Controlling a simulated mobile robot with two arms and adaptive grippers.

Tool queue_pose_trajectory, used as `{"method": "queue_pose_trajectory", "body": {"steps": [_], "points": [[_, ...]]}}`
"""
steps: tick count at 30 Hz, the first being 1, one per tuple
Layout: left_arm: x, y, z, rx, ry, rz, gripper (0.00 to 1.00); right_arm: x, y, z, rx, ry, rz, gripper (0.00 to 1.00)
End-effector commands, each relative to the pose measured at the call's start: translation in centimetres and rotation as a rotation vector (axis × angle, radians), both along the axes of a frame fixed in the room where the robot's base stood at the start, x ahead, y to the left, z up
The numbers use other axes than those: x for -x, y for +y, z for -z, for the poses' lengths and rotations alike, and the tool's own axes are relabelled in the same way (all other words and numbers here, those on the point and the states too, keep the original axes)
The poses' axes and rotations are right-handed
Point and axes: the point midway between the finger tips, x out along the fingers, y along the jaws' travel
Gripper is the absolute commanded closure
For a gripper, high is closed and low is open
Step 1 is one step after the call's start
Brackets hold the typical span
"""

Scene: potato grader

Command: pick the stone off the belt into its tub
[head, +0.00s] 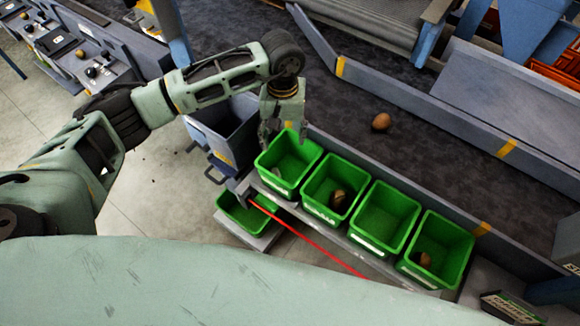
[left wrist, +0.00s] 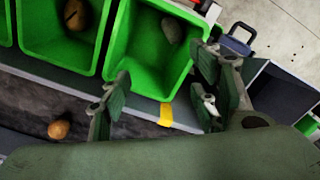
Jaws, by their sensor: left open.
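A small grey stone-like lump (head: 276,173) lies inside the leftmost green tub (head: 297,152) of the row. In the left wrist view the grey stone (left wrist: 172,31) rests in the green tub (left wrist: 141,62), near its wall. My left gripper (head: 283,130) hangs over the belt-side edge of that tub. Its fingers are spread and hold nothing; the left wrist view shows an empty gap between them (left wrist: 160,108). The dark belt (head: 440,140) carries one brown potato (head: 381,121), apart from the gripper. My right gripper is out of view.
Three more green tubs continue the row to the right; one holds brown and dark lumps (head: 339,198), the last a brown potato (head: 425,259). A lower green tub (head: 232,207) and a blue-grey bin (head: 222,135) stand left. A low metal wall (head: 440,193) separates belt and tubs.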

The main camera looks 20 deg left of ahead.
Motion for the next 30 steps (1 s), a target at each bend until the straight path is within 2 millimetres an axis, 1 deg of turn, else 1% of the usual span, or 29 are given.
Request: {"method": "queue_pose_trajectory", "body": {"steps": [1,9,12,15,20,30], "points": [[-0.2,0.1,-1.1,-0.001,-0.006,0.000,0.44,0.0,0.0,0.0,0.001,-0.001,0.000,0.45],[-0.2,0.0,-6.9,-0.001,-0.006,0.001,0.44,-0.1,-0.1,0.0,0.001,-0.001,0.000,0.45],[-0.1,0.0,-8.5,-0.001,-0.005,0.001,0.44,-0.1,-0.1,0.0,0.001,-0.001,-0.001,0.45],[-0.1,0.0,-9.7,-0.002,-0.003,0.001,0.44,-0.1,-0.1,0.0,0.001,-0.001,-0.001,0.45],[0.0,0.0,-10.5,0.000,-0.001,0.001,0.44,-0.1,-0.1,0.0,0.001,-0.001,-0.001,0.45],[0.0,0.0,-10.5,-0.001,-0.001,0.001,0.44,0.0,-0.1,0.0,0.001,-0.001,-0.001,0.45]]}}
